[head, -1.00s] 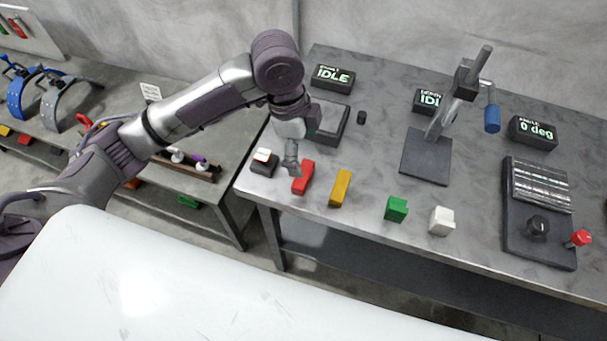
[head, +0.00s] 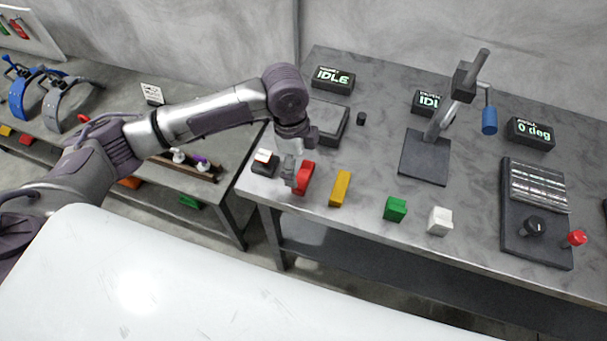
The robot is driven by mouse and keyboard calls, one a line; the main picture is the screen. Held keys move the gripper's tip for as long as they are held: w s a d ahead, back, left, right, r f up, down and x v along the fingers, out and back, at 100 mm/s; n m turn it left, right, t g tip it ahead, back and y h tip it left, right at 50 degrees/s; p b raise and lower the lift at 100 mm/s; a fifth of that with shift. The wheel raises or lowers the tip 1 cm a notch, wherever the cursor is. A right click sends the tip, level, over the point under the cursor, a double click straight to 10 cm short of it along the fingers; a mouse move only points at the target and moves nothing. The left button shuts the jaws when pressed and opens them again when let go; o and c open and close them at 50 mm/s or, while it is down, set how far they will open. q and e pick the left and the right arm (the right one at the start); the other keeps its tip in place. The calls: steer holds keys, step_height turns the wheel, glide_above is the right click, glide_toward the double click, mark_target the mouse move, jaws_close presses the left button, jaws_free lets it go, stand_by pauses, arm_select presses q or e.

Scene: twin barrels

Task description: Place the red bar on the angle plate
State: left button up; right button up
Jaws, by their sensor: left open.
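The red bar (head: 306,176) lies near the left front of the metal bench, in a row with other coloured blocks. My left gripper (head: 291,172) is open and low, just left of the red bar. A finger overlaps the bar's left side; whether it touches the bar cannot be told, and the other finger is not clearly seen. The angle plate (head: 540,187) is a ribbed metallic plate on a dark base at the right of the bench, lying flat, below a display reading 0 deg. My right gripper is not in view.
A yellow bar (head: 340,188), a green block (head: 395,208) and a white block (head: 440,221) stand right of the red bar. A press-like stand (head: 425,158) rises mid-bench. A black tray (head: 329,122) lies behind the gripper.

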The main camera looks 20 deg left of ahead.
mark_target(304, 174)
arm_select(q)
steer(key=shift+s+d+f, duration=0.1)
steer(key=shift+d+f, duration=0.1)
steer(key=shift+f, duration=0.7)
steer(key=shift+d+f, duration=0.15)
steer(key=shift+f, duration=0.75)
steer(key=c, duration=1.3)
steer(key=shift+r, duration=0.1)
steer(key=shift+c, duration=1.1)
